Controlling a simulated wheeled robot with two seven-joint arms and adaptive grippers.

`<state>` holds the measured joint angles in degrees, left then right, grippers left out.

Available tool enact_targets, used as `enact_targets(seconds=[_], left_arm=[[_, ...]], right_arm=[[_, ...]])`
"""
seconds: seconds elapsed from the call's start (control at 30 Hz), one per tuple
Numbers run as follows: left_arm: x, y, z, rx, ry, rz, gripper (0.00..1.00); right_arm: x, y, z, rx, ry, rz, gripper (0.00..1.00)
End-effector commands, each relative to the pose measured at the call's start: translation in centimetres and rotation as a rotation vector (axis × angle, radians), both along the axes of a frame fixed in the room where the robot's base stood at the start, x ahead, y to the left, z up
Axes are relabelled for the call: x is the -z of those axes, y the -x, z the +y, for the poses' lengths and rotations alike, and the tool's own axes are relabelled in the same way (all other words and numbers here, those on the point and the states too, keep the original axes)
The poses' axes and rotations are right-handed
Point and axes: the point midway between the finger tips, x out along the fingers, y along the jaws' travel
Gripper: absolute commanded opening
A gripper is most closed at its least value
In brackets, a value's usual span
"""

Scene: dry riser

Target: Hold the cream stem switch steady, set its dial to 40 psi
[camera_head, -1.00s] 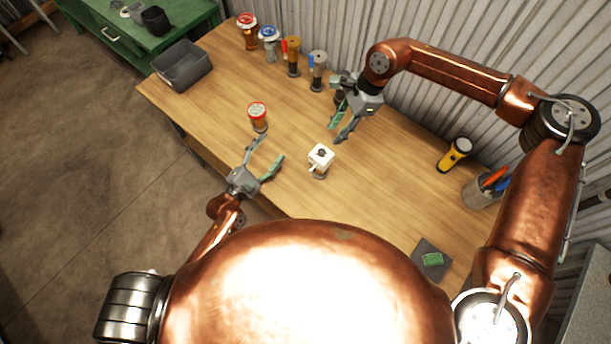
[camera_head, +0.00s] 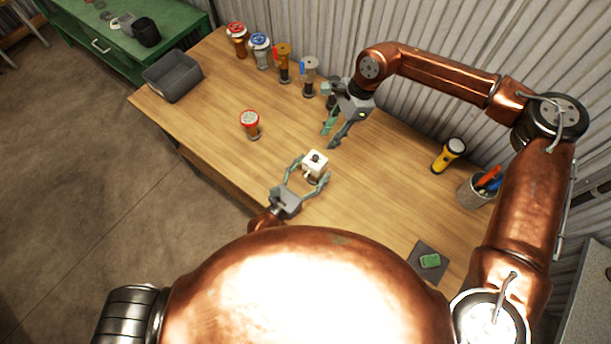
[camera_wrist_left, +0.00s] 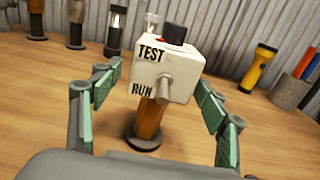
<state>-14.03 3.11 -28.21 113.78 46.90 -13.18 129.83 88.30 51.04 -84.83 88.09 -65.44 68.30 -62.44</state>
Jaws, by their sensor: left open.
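The cream stem switch (camera_head: 315,161) stands upright near the front middle of the table. In the left wrist view, its cream box (camera_wrist_left: 165,74) carries TEST and RUN lettering, a side lever, and a dark knob with a red part on top. It sits on an amber stem (camera_wrist_left: 149,118) with a dark round base. The dial's reading is too small to tell. My left gripper (camera_head: 311,172) is open, with one finger on each side of the switch; I see no clear contact. My right gripper (camera_head: 333,137) hangs open and empty beyond the switch.
A red-topped stem device (camera_head: 250,124) stands to the left. Several similar devices, including a blue-topped one (camera_head: 260,50), line the back. A grey bin (camera_head: 173,76) is at the far left. A yellow flashlight (camera_head: 448,155), a pen cup (camera_head: 476,191) and a dark mat (camera_head: 424,249) are at the right.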

Motion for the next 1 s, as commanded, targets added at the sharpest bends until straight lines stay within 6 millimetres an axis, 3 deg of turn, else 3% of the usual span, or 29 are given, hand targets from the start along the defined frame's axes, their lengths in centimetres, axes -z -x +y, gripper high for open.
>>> enact_targets(seconds=[0.43,1.0], left_arm=[[0.01,-1.12,-0.72,0.000,-0.001,-0.001,0.68],[0.01,-1.10,-0.67,-0.001,-0.001,-0.001,0.30]], right_arm=[[0.00,0.00,0.00,0.000,0.000,0.000,0.29],[0.00,0.00,0.02,0.000,0.000,0.000,0.29]])
